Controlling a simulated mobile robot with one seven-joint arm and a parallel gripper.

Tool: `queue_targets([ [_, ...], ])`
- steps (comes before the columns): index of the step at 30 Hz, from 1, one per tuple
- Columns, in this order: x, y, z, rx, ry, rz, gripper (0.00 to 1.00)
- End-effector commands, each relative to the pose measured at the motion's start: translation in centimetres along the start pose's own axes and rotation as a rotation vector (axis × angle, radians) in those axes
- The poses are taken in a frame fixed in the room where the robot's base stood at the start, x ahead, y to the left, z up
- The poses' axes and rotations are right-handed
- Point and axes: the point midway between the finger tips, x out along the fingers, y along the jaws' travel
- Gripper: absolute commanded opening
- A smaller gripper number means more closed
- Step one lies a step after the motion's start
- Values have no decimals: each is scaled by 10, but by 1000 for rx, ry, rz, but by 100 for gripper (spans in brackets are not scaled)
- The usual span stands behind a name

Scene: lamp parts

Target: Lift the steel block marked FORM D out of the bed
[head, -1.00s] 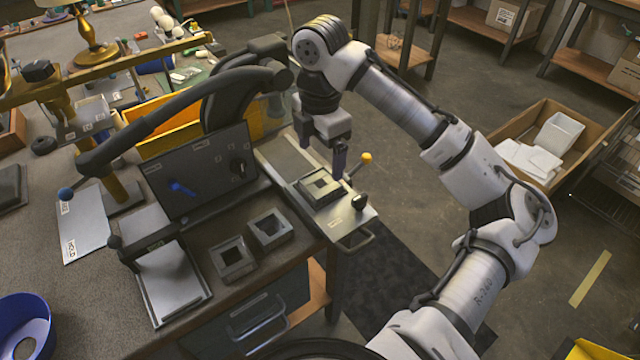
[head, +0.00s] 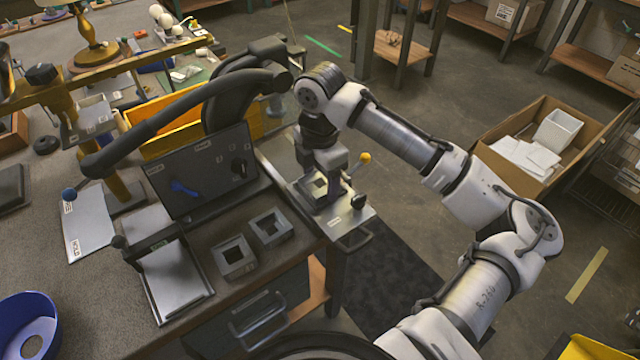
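A square steel block (head: 317,188) with a square opening sits in the bed (head: 347,220), a metal plate at the bench's right edge. Any FORM D marking on it is too small to read. My gripper (head: 327,190) is down at the block, with its fingers at the block's right part. I cannot tell whether the fingers touch the block or how far apart they are. My gripper's body hides part of the block and the bed behind it.
Two similar square blocks (head: 235,257) (head: 270,228) stand on the bench left of the bed. A dark panel (head: 200,170) and a thick black arm (head: 180,110) stand to the left.

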Motion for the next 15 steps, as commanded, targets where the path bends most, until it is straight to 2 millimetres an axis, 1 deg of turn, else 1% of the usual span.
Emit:
queue_targets([
  [1, 0, 0, 0, 0, 0, 0, 60],
  [9, 0, 0, 0, 0, 0, 0, 24],
  [15, -1, 0, 0, 0, -1, 1, 24],
])
